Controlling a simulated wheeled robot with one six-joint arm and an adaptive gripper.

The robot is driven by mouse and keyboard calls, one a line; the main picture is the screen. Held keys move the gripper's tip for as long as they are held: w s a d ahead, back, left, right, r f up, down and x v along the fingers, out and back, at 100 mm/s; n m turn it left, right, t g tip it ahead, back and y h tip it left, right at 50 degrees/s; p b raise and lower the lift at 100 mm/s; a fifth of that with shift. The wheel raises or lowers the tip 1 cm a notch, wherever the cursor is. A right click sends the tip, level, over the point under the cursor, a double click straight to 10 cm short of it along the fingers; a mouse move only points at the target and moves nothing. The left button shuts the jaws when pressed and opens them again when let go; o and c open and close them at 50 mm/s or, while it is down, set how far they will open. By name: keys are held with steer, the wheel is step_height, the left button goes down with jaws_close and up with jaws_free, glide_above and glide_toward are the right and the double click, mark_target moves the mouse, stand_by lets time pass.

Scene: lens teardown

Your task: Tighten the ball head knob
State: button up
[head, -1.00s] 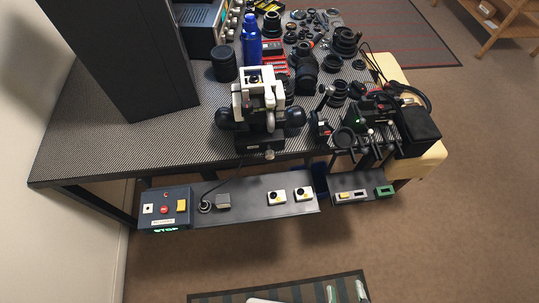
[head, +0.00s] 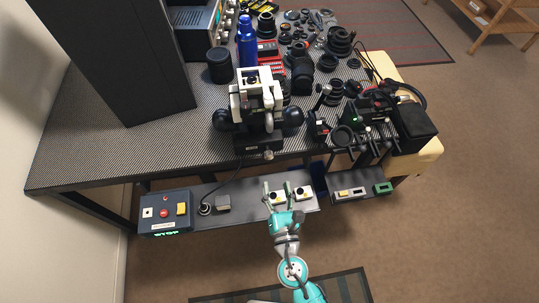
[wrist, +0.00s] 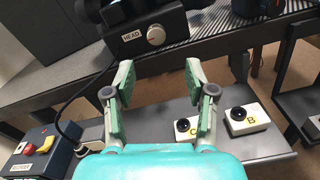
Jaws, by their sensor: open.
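The ball head knob (wrist: 155,35) is a small round silver knob on the front of a black block labelled HEAD (wrist: 130,36). In the head view the knob (head: 268,154) sits at the table's front edge, under the white and black device (head: 256,98). My gripper (head: 276,186) is in front of the table and apart from the knob. In the wrist view my gripper (wrist: 159,75) is open and empty, its two fingers spread below the knob, which lies roughly midway between them in the picture.
A grey shelf (head: 250,187) below the table edge carries white button boxes C (wrist: 187,129) and B (wrist: 247,119). A dark control box (head: 165,212) stands at its left, with a black cable (wrist: 62,110). Lenses and a blue bottle (head: 246,42) crowd the table.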

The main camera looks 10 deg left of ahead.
mark_target(269, 158)
steer(key=x, duration=1.1)
steer(key=shift+a+r, duration=0.2)
jaws_close()
